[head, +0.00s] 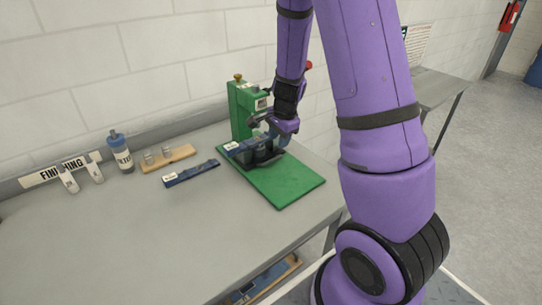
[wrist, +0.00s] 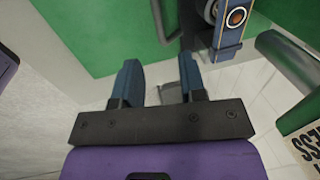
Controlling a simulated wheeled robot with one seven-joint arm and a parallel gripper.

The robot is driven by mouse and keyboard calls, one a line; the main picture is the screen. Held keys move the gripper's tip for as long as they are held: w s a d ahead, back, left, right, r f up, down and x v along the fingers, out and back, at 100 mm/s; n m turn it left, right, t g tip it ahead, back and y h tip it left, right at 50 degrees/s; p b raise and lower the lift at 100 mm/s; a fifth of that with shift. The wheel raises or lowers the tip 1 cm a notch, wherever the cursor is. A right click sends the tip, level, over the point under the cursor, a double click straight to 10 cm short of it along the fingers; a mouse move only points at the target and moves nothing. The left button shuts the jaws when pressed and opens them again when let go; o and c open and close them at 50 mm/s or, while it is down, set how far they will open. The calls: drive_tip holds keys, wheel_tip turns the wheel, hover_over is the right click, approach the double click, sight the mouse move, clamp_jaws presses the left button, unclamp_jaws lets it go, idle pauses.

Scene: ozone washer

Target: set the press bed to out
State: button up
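The green press (head: 241,108) stands at the back of the bench on its flat green base plate (head: 285,182). A blue labelled bar (head: 233,147), seemingly the press bed, shows at the column's foot, partly hidden by my gripper. My gripper (head: 262,140) is low beside the press column. In the wrist view its two blue fingers (wrist: 159,66) are apart, with no object clearly held between them.
A separate blue labelled bar (head: 190,174), a wooden block with metal pieces (head: 168,157), a blue-capped bottle (head: 121,153) and a FINISHING sign (head: 60,171) are on the left. The front bench top is clear. A lower shelf holds items (head: 265,280).

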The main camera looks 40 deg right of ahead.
sight(276, 158)
drive_tip(key=shift+x, duration=3.95)
drive_tip(key=shift+d, duration=0.15)
clamp_jaws()
